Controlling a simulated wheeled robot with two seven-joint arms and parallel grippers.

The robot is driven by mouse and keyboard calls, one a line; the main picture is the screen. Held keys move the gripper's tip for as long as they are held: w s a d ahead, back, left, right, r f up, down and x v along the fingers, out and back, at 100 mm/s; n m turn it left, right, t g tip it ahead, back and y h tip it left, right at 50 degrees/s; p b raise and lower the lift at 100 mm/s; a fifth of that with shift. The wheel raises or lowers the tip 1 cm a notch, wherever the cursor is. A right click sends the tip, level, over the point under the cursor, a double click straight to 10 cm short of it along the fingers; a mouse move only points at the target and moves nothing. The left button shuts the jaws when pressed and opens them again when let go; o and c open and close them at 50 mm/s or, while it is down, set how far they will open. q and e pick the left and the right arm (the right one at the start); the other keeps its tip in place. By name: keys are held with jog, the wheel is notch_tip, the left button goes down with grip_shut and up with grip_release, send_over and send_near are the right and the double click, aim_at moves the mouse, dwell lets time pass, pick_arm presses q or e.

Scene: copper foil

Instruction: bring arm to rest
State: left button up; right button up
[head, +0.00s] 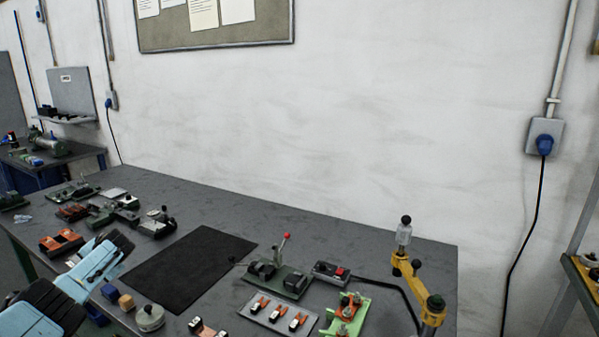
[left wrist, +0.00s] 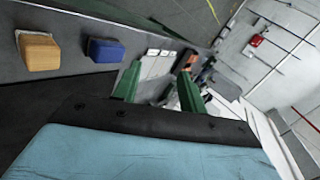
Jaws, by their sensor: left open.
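My left gripper (head: 83,268) comes in at the lower left of the head view, light blue with black ends. It is open, with nothing seen between its jaws. It is raised over the left part of the dark grey workbench (head: 330,232), near a blue block (head: 109,292) and an orange-tan block (head: 125,302). In the left wrist view a light blue part with a black edge fills the bottom. The orange-tan block (left wrist: 39,52) and the blue block (left wrist: 104,50) show beyond it, apart from it. My right gripper is in neither view.
A black mat (head: 190,268) lies mid-bench. A lever fixture (head: 275,275), a grey tray with orange-and-white pieces (head: 262,318), a green fixture (head: 345,318) and a yellow jointed stand (head: 432,300) are to its right. Several small devices line the left. The back right strip is clear.

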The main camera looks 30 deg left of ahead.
pick_arm(q)
jog(key=s+d+f+m+t+h, duration=0.15)
jog(key=s+f+m, duration=0.35)
jog(key=s+f, duration=0.55)
jog(key=s+d+f+m+t, duration=0.15)
jog(key=s+f+m, duration=0.35)
jog(key=s+f, duration=0.5)
jog(key=s+d+f+n+h, duration=0.1)
jog(key=s+d+f+h, duration=0.15)
jog(key=d+f, duration=0.75)
jog(key=s+d+f+n+h, duration=0.1)
jog(key=s+d+f, duration=0.2)
jog(key=d+f, duration=0.7)
jog(key=s+d+f+n+h, duration=0.1)
jog(key=d+f+h, duration=0.2)
jog(key=d, duration=1.5)
jog(key=s+d+f+n+h, duration=0.1)
jog(key=s+d+f+h, duration=0.1)
jog(key=d, duration=1.7)
notch_tip(320, 180, down, 10)
jog(key=a+b, duration=0.1)
jog(key=b, duration=0.9)
jog(key=shift+w+a+g, duration=0.2)
jog(key=shift+w+g, duration=0.05)
jog(key=shift+g, duration=0.05)
